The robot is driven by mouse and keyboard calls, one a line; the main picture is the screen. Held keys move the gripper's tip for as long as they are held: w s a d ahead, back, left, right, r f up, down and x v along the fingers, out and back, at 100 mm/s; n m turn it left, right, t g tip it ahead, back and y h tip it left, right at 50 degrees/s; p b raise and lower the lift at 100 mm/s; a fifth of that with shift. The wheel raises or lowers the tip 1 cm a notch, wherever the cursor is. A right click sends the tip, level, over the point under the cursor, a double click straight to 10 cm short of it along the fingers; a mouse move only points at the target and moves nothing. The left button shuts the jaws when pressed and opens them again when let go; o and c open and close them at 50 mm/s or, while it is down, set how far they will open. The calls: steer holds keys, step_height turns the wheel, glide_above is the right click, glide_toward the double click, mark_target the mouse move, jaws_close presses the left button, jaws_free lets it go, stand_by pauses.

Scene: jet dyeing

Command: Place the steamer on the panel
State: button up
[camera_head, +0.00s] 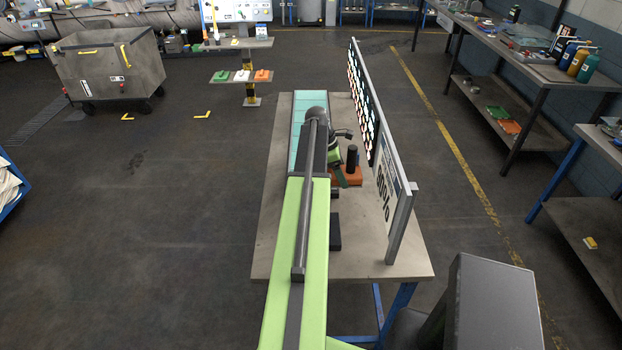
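My light green arm reaches forward over a beige table (262,235). My gripper (338,168) is small and partly hidden by the arm. It is at or beside an orange-based item with a black upright part (352,162), which may be the steamer. I cannot tell whether they touch or whether the fingers are closed. An upright board with lit coloured cells and large black print (385,178) stands along the table's right side. I cannot tell which is the task's panel.
A grey wheeled cart (108,68) stands at back left. A small stand holds green, white and orange items (240,76). A workbench (520,65) runs along the right wall. The left floor is mostly clear.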

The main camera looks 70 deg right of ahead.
steer(key=w+d, duration=0.3)
steer(key=d, duration=0.4)
steer(key=w+f+b, duration=0.2)
steer(key=w, duration=0.1)
steer(key=w+d+f+b, duration=0.1)
steer(key=w+f+b, duration=0.1)
steer(key=w, duration=0.2)
steer(key=w+f+b, duration=0.2)
steer(key=w, duration=0.1)
steer(key=shift+w+d+f+b, duration=0.25)
steer(key=shift+d+f+b, duration=0.15)
steer(key=shift+w+f, duration=0.1)
steer(key=shift+w, duration=0.3)
steer(key=shift+f+b, duration=2.15)
steer(key=shift+b, duration=0.1)
steer(key=o, duration=2.1)
steer(key=shift+r, duration=0.1)
